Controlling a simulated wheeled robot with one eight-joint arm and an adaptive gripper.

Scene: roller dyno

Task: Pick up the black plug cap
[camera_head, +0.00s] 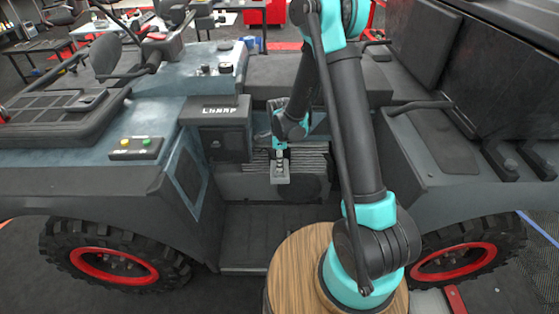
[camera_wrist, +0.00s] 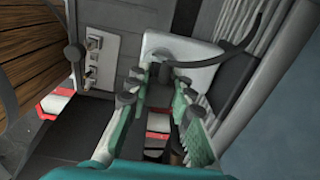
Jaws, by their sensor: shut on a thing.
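In the wrist view the black plug cap (camera_wrist: 161,74) is a small dark round piece between my fingertips. A dark curved strap (camera_wrist: 215,60) runs from its area to the right, across a pale grey block (camera_wrist: 185,48). My gripper (camera_wrist: 158,82) has green-padded fingers and is shut on the cap at the front edge of that block. Whether the cap is clear of the block cannot be told. In the head view my gripper (camera_head: 280,151) is small, pointing down in the recess of the vehicle's side; the cap cannot be made out there.
A metal plate with small fittings (camera_wrist: 93,58) and a dark round knob (camera_wrist: 74,53) lie left of my fingers. The dark vehicle body (camera_head: 215,75) walls the recess, with a step (camera_head: 255,240) below.

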